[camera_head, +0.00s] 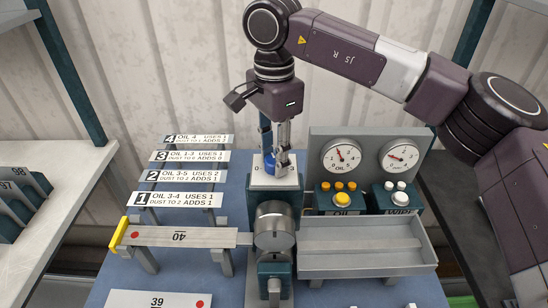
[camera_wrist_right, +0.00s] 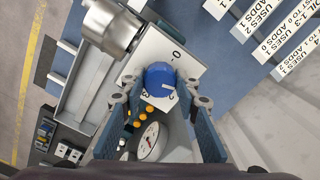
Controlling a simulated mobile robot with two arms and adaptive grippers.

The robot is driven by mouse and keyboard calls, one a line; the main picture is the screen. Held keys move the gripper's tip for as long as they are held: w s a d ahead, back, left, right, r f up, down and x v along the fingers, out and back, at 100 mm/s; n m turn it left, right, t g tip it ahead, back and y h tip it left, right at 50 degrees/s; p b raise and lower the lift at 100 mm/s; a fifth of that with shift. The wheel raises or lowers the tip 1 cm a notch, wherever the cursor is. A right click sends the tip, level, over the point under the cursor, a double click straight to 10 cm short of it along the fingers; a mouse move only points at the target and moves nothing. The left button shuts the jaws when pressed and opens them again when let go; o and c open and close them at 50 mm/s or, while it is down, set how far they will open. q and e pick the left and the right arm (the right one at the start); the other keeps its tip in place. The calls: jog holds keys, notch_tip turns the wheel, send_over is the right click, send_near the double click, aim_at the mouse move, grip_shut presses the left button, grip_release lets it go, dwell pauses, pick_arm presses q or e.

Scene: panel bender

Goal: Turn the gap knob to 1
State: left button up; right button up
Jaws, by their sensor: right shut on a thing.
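The blue gap knob (camera_head: 269,160) sits on a pale plate (camera_head: 262,181) atop the teal post of the machine. In the right wrist view the knob (camera_wrist_right: 160,76) shows from above, with a 0 printed on the plate beside it and another digit partly hidden near its lower edge. I cannot tell the setting for certain. My right gripper (camera_head: 276,158) comes down from above and is shut on the knob, one finger on each side; it also shows in the right wrist view (camera_wrist_right: 161,84). My left gripper is not in view.
Behind the post at right stands a panel with two gauges (camera_head: 341,157) and yellow, orange and white buttons. A grey tray (camera_head: 368,267) lies in front of it. At left are numbered label strips (camera_head: 176,199) and a flat bar marked 40 (camera_head: 178,237).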

jog(key=shift+r+n, duration=0.1)
jog(key=shift+n, duration=1.1)
jog(key=o, duration=1.2)
jog(key=shift+c, duration=0.2)
jog(key=shift+r, duration=0.25)
notch_tip(320, 180, up, 12)
jog(key=shift+f, duration=0.25)
